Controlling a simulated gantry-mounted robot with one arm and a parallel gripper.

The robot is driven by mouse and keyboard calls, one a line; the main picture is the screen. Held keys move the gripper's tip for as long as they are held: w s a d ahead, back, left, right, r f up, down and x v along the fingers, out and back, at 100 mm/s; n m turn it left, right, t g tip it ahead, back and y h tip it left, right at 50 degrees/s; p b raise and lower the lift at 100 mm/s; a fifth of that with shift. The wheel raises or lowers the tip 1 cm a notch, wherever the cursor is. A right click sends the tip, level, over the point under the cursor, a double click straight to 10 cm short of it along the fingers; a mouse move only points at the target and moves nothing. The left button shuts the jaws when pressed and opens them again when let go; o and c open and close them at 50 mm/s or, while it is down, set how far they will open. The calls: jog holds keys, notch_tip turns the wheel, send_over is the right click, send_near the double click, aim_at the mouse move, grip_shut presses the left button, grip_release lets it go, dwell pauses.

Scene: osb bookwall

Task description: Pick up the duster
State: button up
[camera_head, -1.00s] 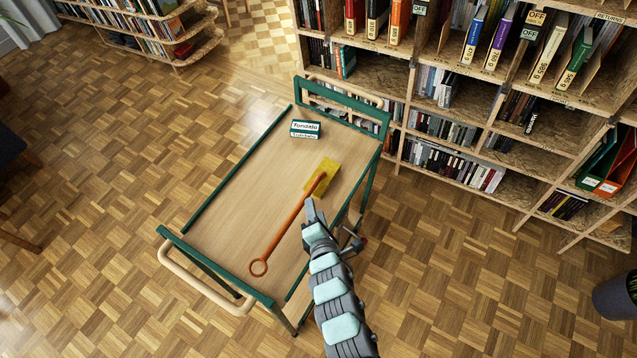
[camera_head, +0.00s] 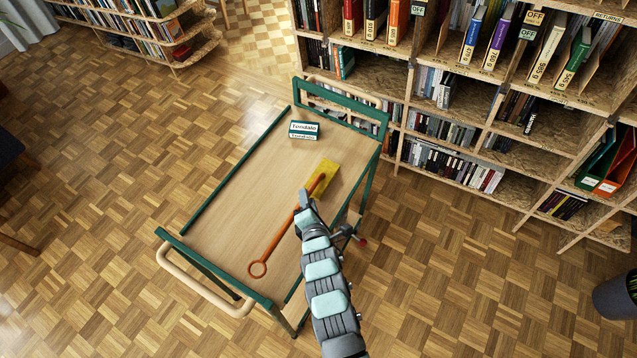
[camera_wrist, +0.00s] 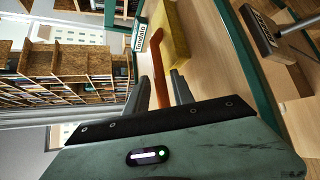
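The duster lies on the top of a wooden cart, with a yellow head (camera_head: 325,176) and an orange handle (camera_head: 272,249) ending in a ring toward the front left. My gripper (camera_head: 304,199) is at the handle just below the yellow head. In the wrist view my gripper (camera_wrist: 158,92) is open, with one finger on each side of the orange handle (camera_wrist: 160,82) and gaps between. The yellow head (camera_wrist: 173,34) is ahead of the fingers. The ring end is hidden in the wrist view.
The cart (camera_head: 215,215) has raised green rails and a pale handle. A white and green box (camera_head: 304,130) stands on it behind the duster. Bookshelves (camera_head: 460,110) stand behind and to the right. A dark-headed tool (camera_wrist: 262,28) shows beyond the cart's rail in the wrist view.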

grip_shut()
dwell(0.6)
